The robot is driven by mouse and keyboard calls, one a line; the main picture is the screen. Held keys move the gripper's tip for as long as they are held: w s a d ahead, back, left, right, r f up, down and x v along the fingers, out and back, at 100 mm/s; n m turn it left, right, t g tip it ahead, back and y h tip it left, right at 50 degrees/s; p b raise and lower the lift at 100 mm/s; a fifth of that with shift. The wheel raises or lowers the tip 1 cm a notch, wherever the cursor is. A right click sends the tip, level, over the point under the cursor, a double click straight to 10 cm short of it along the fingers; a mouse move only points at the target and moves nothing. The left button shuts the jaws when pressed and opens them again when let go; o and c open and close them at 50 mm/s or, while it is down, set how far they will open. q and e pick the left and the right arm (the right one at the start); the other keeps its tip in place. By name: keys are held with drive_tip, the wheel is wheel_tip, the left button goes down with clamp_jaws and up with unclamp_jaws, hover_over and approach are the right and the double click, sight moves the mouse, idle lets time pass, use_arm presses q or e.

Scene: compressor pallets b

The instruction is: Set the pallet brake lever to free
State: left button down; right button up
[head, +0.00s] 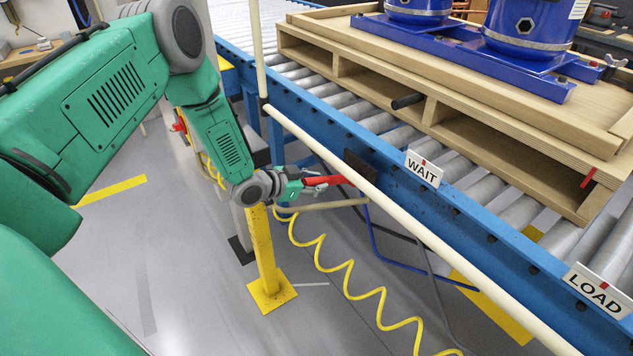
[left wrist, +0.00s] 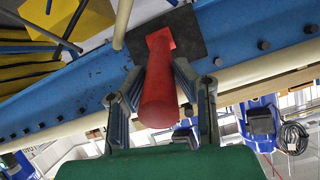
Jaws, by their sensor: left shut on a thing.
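The red brake lever (head: 326,181) sticks out from a black plate (head: 359,168) on the side of the blue conveyor rail. My left gripper (head: 304,184) is shut on the lever, coming from the left in the head view. In the left wrist view the red lever (left wrist: 158,92) runs between the two grey fingers of my left gripper (left wrist: 158,74), and its far end meets the black plate (left wrist: 195,38). The wooden pallet (head: 500,136) rests on the conveyor rollers above. My right gripper is not in view.
A cream rail (head: 400,220) runs along the conveyor front, close to my left gripper. A yellow post (head: 262,250) and a coiled yellow hose (head: 347,270) stand below. WAIT (head: 424,169) and LOAD (head: 597,291) signs sit on the blue rail. Blue compressors (head: 530,28) stand on the pallet.

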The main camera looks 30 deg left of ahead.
use_arm(q)
drive_tip(key=c, duration=1.3)
unclamp_jaws()
drive_tip(key=shift+w+r, duration=0.15)
drive_tip(key=shift+a, duration=0.1)
drive_tip(key=shift+s+a, duration=0.1)
drive_tip(key=shift+s, duration=0.2)
drive_tip(key=v, duration=1.1)
drive_tip(key=shift+s, duration=0.1)
